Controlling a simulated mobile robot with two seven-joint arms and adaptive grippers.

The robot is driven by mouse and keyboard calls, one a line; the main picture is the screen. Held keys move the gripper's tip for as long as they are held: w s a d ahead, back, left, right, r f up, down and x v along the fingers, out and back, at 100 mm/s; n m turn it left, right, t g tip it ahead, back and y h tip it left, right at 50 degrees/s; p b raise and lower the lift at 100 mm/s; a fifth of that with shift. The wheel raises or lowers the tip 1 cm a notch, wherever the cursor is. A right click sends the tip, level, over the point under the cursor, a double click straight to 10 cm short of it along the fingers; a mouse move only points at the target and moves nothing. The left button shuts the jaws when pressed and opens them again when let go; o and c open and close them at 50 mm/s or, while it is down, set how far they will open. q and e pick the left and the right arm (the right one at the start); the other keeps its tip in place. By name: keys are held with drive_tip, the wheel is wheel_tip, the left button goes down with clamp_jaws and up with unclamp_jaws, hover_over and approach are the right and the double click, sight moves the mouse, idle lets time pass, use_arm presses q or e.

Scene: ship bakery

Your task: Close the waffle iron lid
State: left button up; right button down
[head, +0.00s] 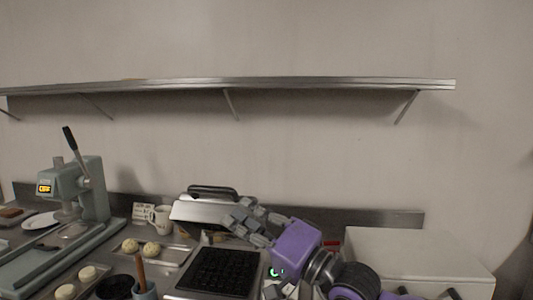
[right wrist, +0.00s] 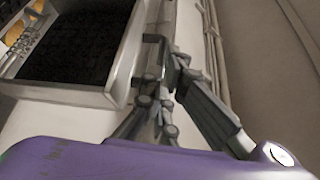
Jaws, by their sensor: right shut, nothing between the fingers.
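The waffle iron stands on the counter in the head view, with its silver lid (head: 200,211) raised and tilted back. The lid's black handle (head: 213,191) is along its top. The black gridded lower plate (head: 222,272) lies exposed in front. My purple right gripper (head: 238,214) comes in from the right, with its grey fingers shut and empty at the lid's right side. I cannot tell whether they touch it. In the right wrist view the shut fingers (right wrist: 160,48) are beside the silver rim of a black gridded plate (right wrist: 75,40). My left gripper is not in view.
A green press (head: 88,190) stands at the left. A mug (head: 160,219), a tray with dough balls (head: 172,256) and a pot with a wooden handle (head: 145,290) are left of the iron. A white box (head: 410,250) is at the right. A steel shelf (head: 230,84) hangs above.

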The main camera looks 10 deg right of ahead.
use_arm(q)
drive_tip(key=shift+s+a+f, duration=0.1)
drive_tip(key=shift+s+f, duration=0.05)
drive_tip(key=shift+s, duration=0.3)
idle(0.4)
